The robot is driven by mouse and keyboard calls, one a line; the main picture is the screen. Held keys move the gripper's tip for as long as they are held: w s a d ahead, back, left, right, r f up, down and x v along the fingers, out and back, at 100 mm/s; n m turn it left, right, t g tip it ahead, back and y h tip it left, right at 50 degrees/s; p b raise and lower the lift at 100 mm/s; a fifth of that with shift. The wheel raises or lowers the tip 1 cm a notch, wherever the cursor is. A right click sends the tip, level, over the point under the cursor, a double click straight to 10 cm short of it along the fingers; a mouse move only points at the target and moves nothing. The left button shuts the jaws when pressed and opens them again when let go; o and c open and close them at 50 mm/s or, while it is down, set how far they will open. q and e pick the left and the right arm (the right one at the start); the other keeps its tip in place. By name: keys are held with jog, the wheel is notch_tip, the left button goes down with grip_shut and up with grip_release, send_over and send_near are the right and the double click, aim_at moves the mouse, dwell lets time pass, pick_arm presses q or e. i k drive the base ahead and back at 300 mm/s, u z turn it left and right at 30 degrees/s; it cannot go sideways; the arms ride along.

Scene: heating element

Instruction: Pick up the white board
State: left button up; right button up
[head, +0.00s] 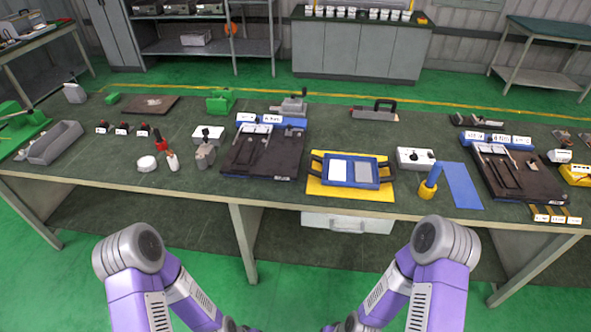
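A white board (338,170) lies flat in the left half of a blue tray (349,183) with dark handles at its ends. A grey board (367,173) lies beside it in the right half. The tray rests on a yellow mat (320,189) near the front edge of the table. My two arms hang down in front of the table, and their lower links leave the picture at the bottom. Neither gripper shows, so I cannot see their fingers. Nothing covers the white board.
The green-topped table (215,196) holds a dark fixture (262,160) left of the tray and another dark fixture (515,178) at the right. A white control box (415,159), a blue-and-yellow tool (429,185) and a blue mat (461,186) stand right of the tray.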

aim_at(337, 169)
jog(key=u, duration=0.85)
jog(key=i, duration=0.95)
jog(key=z, duration=0.8)
